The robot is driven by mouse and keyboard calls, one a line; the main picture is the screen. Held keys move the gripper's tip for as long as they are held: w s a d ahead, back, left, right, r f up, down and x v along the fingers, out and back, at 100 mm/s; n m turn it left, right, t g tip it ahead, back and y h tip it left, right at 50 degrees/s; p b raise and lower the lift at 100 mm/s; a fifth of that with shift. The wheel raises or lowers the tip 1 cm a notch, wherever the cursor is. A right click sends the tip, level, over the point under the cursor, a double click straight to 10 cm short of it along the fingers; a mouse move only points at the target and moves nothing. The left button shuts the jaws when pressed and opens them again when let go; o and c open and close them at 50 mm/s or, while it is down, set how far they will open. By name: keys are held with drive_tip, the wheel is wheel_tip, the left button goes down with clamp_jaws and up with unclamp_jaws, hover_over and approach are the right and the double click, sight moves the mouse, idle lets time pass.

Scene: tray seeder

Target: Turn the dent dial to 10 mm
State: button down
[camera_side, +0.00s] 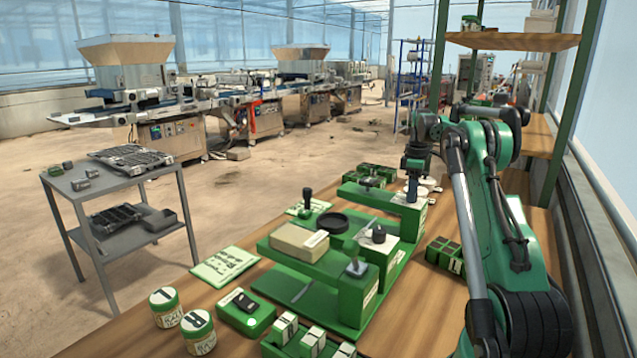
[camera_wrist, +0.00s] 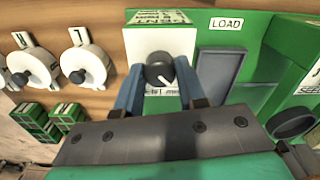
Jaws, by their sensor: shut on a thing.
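The dent dial (camera_wrist: 160,72) is a round black knob with a white pointer mark on a white labelled block (camera_wrist: 160,40). In the wrist view the mark points down and slightly right; the block's lettering is upside down and the scale figures are too small to read. My gripper (camera_wrist: 159,76) has its two blue fingers on either side of the knob, shut on it. In the side view my gripper (camera_side: 413,186) points down at the far end of the green seeder (camera_side: 325,262). There it hides the dial.
Another black knob (camera_side: 378,234) stands nearer on the seeder, beside a black ring (camera_side: 334,222) and a tan block (camera_side: 299,241). In the wrist view, white discs with black knobs (camera_wrist: 88,66) and green boxes (camera_wrist: 68,115) lie left. A LOAD label (camera_wrist: 227,23) marks a grey plate (camera_wrist: 220,72).

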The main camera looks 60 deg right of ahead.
drive_tip(key=m, duration=0.4)
drive_tip(key=shift+m, duration=0.3)
drive_tip(key=m, duration=1)
drive_tip(key=shift+m, duration=2.7)
drive_tip(key=c, duration=0.5)
unclamp_jaws()
